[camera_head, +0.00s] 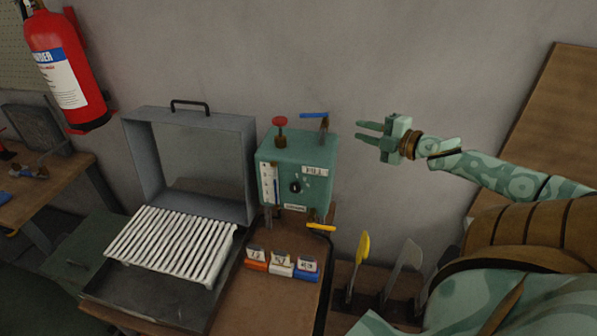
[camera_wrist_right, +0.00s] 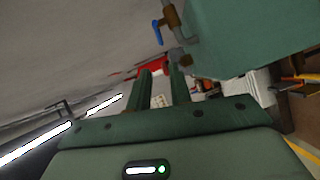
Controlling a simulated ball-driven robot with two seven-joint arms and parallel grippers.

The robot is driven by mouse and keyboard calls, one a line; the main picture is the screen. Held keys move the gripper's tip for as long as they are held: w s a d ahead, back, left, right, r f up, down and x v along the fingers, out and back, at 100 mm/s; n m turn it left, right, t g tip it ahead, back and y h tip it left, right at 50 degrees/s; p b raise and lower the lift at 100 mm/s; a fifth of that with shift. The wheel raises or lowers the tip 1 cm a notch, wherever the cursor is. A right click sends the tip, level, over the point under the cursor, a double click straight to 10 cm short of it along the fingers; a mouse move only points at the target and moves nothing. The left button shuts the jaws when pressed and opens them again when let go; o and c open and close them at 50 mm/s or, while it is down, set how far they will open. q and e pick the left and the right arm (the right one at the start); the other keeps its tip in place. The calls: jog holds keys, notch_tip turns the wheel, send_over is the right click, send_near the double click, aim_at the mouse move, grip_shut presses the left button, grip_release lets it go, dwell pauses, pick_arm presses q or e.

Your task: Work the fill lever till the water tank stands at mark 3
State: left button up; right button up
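The green water tank (camera_head: 297,155) stands on the bench in the head view, with a FILL plate (camera_head: 315,170) and a white marked gauge (camera_head: 267,184) on its front. The gauge is too small to read. A blue lever (camera_head: 313,115) sits on a pipe at the tank's top right; it also shows in the right wrist view (camera_wrist_right: 157,32). My right gripper (camera_head: 368,132) is to the right of the tank and lever, clear of both. Its fingers point left and stand apart with nothing between them. My left gripper is not in view.
A red knob (camera_head: 280,122) tops the tank; a yellow lever (camera_head: 321,227) is low on its right.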

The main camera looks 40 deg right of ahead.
dwell(0.4)
jog(key=b, duration=0.5)
send_near(309, 116)
jog(key=w, duration=0.6)
jog(key=shift+a+f, duration=0.25)
jog(key=shift+f, duration=0.15)
jog(key=shift+w+a+f+p, duration=0.1)
jog(key=shift+w+p, duration=0.15)
jog(key=shift+w, duration=0.35)
jog(key=shift+w+a+f+p, duration=0.1)
jog(key=shift+w+p, duration=0.1)
jog(key=shift+w, duration=0.4)
grip_shut()
